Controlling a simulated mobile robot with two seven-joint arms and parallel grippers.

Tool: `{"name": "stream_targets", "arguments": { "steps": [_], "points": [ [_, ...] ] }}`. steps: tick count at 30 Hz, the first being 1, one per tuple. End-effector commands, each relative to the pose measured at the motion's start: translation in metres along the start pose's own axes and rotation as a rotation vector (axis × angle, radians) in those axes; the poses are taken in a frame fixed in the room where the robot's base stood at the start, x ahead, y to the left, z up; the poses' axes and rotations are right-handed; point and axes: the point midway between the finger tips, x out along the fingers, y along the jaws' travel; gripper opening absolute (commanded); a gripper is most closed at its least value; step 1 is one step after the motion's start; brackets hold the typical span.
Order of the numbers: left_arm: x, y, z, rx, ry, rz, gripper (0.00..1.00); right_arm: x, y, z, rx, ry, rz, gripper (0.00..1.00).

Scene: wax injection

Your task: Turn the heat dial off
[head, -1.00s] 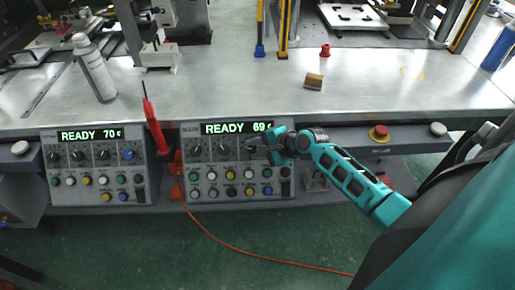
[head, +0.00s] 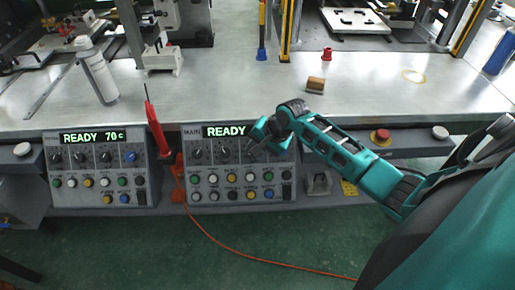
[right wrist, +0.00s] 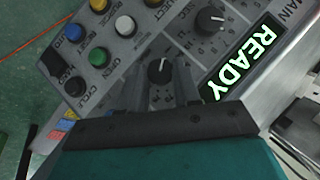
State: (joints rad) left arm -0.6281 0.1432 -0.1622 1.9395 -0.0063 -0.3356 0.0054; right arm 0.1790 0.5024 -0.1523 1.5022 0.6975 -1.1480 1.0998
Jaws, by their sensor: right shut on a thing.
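The right control panel (head: 186,197) has a lit READY display and a row of dark dials. My right gripper (head: 252,148) is at this row, under the right part of the display. In the right wrist view, its two fingers (right wrist: 164,84) are shut on a black dial (right wrist: 158,70) with a white pointer line. Another black dial (right wrist: 210,18) shows beside it, clear of the fingers. The lettering by the gripped dial is too small to read. My arm hides the display's number and part of the dial row. My left gripper is not in view.
A second panel (head: 92,137) on the left reads READY 70 C. A red tool (head: 155,130) stands between the panels, with an orange cable on the floor. Colored buttons sit below the dials. A spray bottle (head: 96,70) and a small brown block (head: 315,85) are on the bench.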

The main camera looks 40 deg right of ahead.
Motion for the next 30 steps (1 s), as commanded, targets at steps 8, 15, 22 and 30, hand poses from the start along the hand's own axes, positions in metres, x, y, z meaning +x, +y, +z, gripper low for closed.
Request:
{"name": "stream_targets", "arguments": {
  "steps": [8, 15, 22, 30],
  "points": [
    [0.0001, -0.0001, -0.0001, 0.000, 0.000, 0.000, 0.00, 0.0015, 0.0002, 0.0027, -0.012, -0.006, 0.009, 0.02],
    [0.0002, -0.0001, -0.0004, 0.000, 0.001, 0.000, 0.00, 0.0018, 0.0004, 0.0032, -0.011, -0.007, 0.009, 0.36],
    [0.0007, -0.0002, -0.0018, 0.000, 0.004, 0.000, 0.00, 0.0011, 0.0002, 0.0019, -0.010, -0.004, 0.008, 0.58],
    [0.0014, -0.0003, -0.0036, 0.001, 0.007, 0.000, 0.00, -0.0007, 0.0001, 0.0010, -0.009, -0.002, 0.007, 0.58]
  ]
}}
